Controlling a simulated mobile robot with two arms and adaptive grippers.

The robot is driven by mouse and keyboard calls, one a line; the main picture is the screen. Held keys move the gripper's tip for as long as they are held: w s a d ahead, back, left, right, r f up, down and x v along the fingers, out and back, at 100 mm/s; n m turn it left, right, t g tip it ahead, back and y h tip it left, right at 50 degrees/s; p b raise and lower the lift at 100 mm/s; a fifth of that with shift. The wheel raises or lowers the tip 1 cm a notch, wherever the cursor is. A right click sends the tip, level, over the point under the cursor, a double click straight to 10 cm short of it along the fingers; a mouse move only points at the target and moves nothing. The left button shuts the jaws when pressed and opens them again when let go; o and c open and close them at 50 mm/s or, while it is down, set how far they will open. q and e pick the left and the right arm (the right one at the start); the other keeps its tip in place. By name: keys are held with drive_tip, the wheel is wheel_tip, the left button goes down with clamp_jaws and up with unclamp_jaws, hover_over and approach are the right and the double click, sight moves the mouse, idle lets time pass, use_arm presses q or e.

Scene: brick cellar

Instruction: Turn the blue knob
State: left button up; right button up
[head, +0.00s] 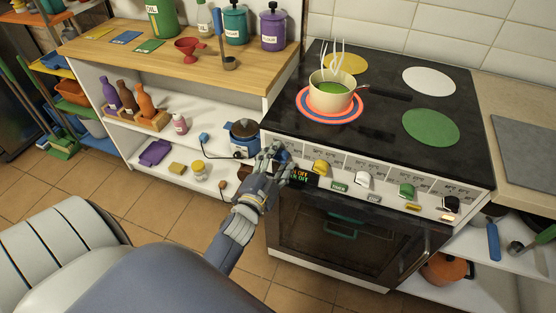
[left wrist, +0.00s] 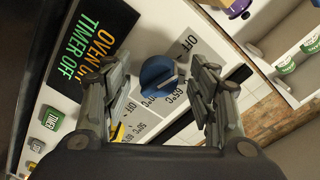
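The blue knob (left wrist: 158,74) sits on the stove's white front panel, at its left end. In the left wrist view it lies between the two fingers of my left gripper (left wrist: 162,92), which is open, with a gap to each finger. In the head view the same gripper (head: 276,159) is at the panel's left end, and only a little of the blue knob (head: 284,157) shows past the fingers. Temperature markings and "OFF" are printed around the knob. My right gripper is not in view.
Yellow (head: 320,167), white (head: 362,179), green (head: 406,191) and black (head: 450,203) knobs line the panel to the right. A dark display (head: 301,175) reads off beside the gripper. A steaming pot (head: 331,97) stands on the stovetop. Shelves (head: 200,128) stand left.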

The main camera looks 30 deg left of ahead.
use_arm(q)
drive_tip(key=shift+s, duration=0.15)
drive_tip(key=s+d, duration=0.1)
drive_tip(key=s, duration=0.6)
drive_tip(key=shift+d+r, duration=0.15)
drive_tip(key=shift+d, duration=0.05)
idle(0.4)
